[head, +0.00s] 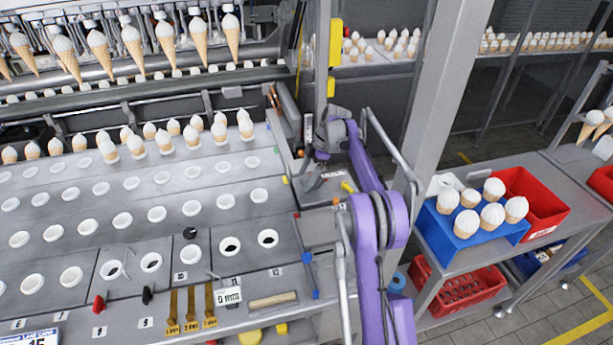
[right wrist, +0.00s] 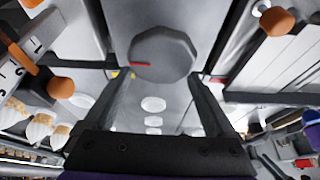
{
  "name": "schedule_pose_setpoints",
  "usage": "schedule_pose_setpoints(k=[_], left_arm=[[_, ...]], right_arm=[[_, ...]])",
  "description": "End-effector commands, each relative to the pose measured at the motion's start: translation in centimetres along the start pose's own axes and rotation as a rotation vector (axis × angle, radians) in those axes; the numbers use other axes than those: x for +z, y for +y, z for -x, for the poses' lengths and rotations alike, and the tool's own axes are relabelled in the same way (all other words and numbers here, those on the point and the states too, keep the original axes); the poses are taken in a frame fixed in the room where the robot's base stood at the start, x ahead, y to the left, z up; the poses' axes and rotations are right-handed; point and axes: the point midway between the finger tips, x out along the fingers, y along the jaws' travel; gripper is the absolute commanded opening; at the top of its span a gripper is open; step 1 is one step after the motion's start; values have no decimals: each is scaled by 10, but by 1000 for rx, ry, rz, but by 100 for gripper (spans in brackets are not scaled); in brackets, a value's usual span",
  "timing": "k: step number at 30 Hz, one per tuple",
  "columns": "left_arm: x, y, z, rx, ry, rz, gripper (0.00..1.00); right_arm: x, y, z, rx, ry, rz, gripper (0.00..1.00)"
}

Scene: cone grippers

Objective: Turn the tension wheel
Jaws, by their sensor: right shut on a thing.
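The tension wheel (right wrist: 163,55) shows in the right wrist view as a dark grey, many-sided knob with a red mark at its lower left edge. My right gripper (right wrist: 164,76) has one finger on each side of it and is shut on it. In the head view, my purple right arm reaches up to the right end of the cone machine, where the right gripper (head: 313,178) is small and dark. I cannot make out the wheel there. My left gripper is not in view.
Orange knobs (right wrist: 60,88) and (right wrist: 277,20) flank the wheel in the right wrist view. A grey post (head: 440,95) stands right of my arm. A blue tray (head: 470,232) of cones and a red bin (head: 535,200) are further right. Brass strips (head: 191,308) lie in front.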

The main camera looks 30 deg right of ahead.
Motion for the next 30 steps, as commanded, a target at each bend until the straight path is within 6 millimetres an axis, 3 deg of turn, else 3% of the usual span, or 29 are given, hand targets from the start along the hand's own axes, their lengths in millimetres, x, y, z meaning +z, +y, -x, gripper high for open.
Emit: schedule_pose_setpoints(k=[2, 13, 24, 30], left_arm=[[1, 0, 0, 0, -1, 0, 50], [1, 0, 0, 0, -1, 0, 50], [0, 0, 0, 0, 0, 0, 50], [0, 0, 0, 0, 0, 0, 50]], right_arm=[[3, -1, -1, -1, -4, -2, 100], [1, 0, 9, 0, -2, -2, 100], [3, 0, 83, 1, -2, -4, 100], [3, 0, 102, 0, -2, -4, 100]])
